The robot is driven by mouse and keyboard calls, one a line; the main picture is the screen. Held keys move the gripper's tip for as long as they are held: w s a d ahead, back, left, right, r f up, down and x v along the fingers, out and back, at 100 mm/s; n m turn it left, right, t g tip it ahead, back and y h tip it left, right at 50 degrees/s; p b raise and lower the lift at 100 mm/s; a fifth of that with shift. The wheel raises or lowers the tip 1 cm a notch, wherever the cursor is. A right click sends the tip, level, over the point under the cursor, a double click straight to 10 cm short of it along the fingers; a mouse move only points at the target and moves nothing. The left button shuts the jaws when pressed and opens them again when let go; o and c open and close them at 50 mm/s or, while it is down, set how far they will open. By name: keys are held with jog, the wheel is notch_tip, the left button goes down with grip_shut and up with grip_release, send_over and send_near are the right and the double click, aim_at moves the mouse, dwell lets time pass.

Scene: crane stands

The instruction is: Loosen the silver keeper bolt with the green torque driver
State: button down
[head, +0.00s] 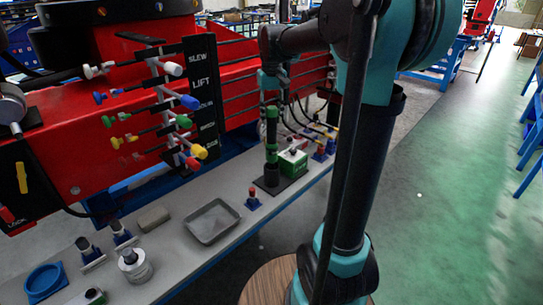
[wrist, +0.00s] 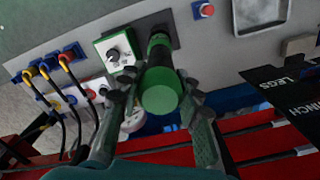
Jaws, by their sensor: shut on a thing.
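The green torque driver (head: 271,130) stands upright at the dark holder (head: 266,187) on the grey bench. My gripper (head: 270,82) is above it, with its fingers around the driver's upper part. In the wrist view the driver's round green end (wrist: 160,92) lies between the two fingers of my gripper (wrist: 152,98). A silver-white bolt-like piece (head: 93,72) sticks out at the upper left of the red lever panel, well left of my gripper; I take it for the keeper bolt. The driver's lower tip is hidden in the holder.
Coloured levers (head: 188,102) and blue, green and yellow pieces stick out below the silver one. A green-and-white box (head: 293,161) stands close right of the driver. A grey tray (head: 212,221) lies on the bench. Dark label boards (head: 202,85) stand between levers and driver.

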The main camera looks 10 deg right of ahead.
aim_at(272, 108)
jog(key=shift+r, duration=2.6)
jog(key=shift+s, duration=0.1)
dwell(0.4)
